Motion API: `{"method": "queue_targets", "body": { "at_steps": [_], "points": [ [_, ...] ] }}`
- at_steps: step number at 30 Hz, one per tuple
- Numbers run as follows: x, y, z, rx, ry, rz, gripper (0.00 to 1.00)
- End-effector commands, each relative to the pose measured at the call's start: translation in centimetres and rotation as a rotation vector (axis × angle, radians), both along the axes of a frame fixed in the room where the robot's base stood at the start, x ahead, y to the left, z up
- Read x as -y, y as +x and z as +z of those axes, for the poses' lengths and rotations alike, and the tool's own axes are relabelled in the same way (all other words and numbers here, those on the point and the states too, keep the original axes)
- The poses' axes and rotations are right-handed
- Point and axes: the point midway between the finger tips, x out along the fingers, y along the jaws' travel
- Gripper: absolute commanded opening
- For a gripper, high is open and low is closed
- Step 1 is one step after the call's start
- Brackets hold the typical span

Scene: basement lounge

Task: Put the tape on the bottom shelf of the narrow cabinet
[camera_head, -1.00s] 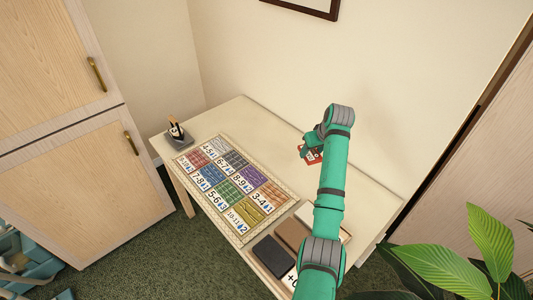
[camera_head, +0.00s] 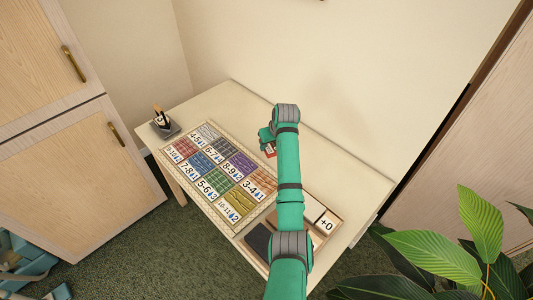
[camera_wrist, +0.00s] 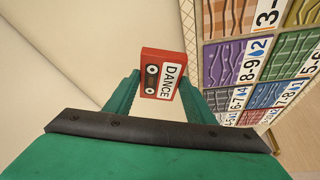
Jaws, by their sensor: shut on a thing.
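The tape, a red cassette (camera_wrist: 163,73) with a white label reading DANCE, sits between the two green fingers of my gripper (camera_wrist: 160,88) in the wrist view. The fingers are shut on it from both sides. In the head view my gripper (camera_head: 267,139) is above the table's far side near the wall, and only a bit of the red cassette (camera_head: 270,151) shows beside the arm. A light wood cabinet (camera_head: 90,190) with two closed doors and brass handles stands at the left. Its inside is hidden, and I cannot tell whether it is the narrow one.
The cream table (camera_head: 335,185) holds a patterned board (camera_head: 215,172) of numbered squares, a tray of cards (camera_head: 312,243) and a small dark holder (camera_head: 165,127). A leafy plant (camera_head: 440,260) stands at lower right, before a wooden panel (camera_head: 465,130). Green carpet (camera_head: 130,255) shows at lower left.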

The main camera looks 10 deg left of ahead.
Motion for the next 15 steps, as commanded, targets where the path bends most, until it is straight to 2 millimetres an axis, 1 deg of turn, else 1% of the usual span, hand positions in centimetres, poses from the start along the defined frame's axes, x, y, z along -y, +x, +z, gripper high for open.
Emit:
{"method": "queue_targets", "body": {
  "at_steps": [5,9,12,15],
  "points": [
    [-0.8,-0.2,-1.0,-0.001,0.000,0.001,0.27],
    [-2.2,-0.7,-2.8,-0.002,0.000,0.003,0.27],
    [-1.9,-0.6,-4.3,-0.002,0.000,-0.001,0.27],
    [-1.9,-0.6,-5.2,-0.002,0.000,0.000,0.27]
  ]
}}
